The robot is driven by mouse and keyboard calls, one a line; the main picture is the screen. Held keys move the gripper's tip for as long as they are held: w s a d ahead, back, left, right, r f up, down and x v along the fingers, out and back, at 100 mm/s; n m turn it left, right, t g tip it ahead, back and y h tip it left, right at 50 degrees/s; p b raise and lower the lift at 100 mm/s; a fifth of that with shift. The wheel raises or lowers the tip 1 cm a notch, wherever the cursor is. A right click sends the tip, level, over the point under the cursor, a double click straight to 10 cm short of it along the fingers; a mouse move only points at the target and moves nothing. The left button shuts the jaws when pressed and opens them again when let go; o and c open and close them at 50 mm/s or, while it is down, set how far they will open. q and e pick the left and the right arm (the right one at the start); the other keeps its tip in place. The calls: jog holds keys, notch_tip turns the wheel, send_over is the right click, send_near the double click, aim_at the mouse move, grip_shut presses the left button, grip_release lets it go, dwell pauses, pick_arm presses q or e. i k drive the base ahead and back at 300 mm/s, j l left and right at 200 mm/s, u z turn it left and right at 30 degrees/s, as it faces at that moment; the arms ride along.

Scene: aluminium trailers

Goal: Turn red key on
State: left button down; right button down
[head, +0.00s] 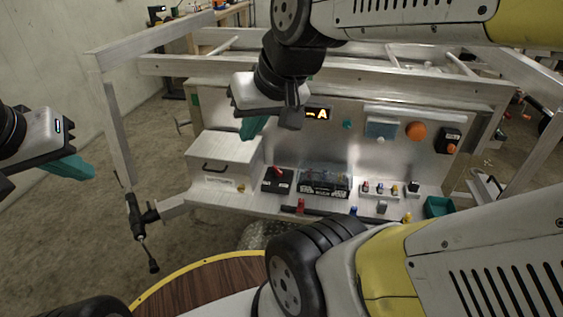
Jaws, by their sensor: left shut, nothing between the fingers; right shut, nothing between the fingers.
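The silver panel (330,145) stands behind a metal shelf in the head view. A black box (277,181) with a small red part on top sits on the shelf. A red piece (300,205) shows at the shelf's front edge. Which of these small red parts is the key, and how it is turned, I cannot tell. My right gripper (252,127) is shut and empty, in front of the panel's upper left, apart from the red parts. My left gripper (75,167) is shut and empty at the far left, away from the panel.
A lidded metal box (222,160) stands on the shelf's left. An orange knob (415,131), a lit display (318,114) and a black switch box (448,140) are on the panel. A teal bin (438,207) is at right. Metal frame bars surround the panel.

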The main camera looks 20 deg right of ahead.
aim_at(279, 174)
jog(key=z, duration=0.9)
